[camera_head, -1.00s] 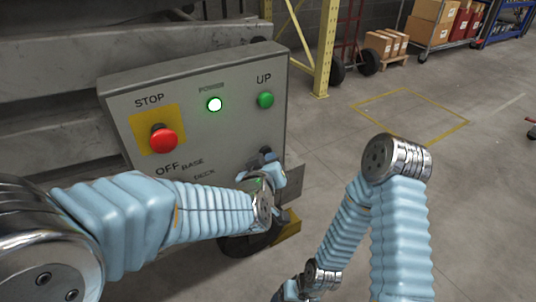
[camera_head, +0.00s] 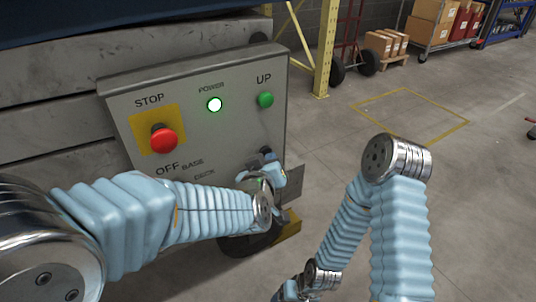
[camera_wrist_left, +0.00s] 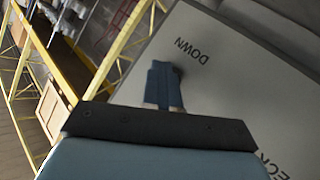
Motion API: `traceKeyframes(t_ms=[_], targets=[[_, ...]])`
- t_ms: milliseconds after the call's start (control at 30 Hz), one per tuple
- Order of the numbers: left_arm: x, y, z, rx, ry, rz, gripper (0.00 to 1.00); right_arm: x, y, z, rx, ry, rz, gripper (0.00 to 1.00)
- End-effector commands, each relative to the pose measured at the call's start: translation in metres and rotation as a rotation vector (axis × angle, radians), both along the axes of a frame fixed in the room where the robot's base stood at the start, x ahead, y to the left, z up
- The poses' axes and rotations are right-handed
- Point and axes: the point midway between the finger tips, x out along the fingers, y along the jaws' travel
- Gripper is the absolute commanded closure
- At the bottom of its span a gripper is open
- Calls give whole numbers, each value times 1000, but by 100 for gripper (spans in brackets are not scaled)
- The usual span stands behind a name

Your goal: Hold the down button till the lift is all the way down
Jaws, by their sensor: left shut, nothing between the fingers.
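The grey control box (camera_head: 225,135) of the lift fills the middle of the head view. It carries a red STOP button (camera_head: 163,139), a lit green POWER lamp (camera_head: 214,104) and a green UP button (camera_head: 265,100). My left gripper (camera_head: 268,153) is shut and empty, its fingertips at the box's right side, below UP. In the left wrist view the fingertips (camera_wrist_left: 165,70) meet the panel beside the word DOWN (camera_wrist_left: 192,50). The down button is hidden behind them. The lift's grey beams (camera_head: 60,70) stand behind the box, under its dark blue deck (camera_head: 110,8).
A yellow post (camera_head: 326,50) stands behind the box. Boxes on a cart (camera_head: 433,30) are at the back right. The floor square with a yellow outline (camera_head: 410,115) is clear.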

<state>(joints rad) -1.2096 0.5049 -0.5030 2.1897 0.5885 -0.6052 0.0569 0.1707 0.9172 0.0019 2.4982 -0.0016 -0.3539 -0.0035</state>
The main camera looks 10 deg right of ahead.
Motion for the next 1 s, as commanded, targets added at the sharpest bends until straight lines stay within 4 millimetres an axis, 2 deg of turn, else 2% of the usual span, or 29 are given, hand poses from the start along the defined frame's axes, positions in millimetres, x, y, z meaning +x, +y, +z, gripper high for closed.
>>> traceKeyframes(t_ms=[233,600,1000], targets=[[-1,0,0,-1,0,2,100,0,0,1,0,0,0,25],[-18,-6,0,0,0,0,100,0,0,8,0,0,0,25],[-23,-9,1,0,0,-1,100,0,0,10,0,0,0,25]])
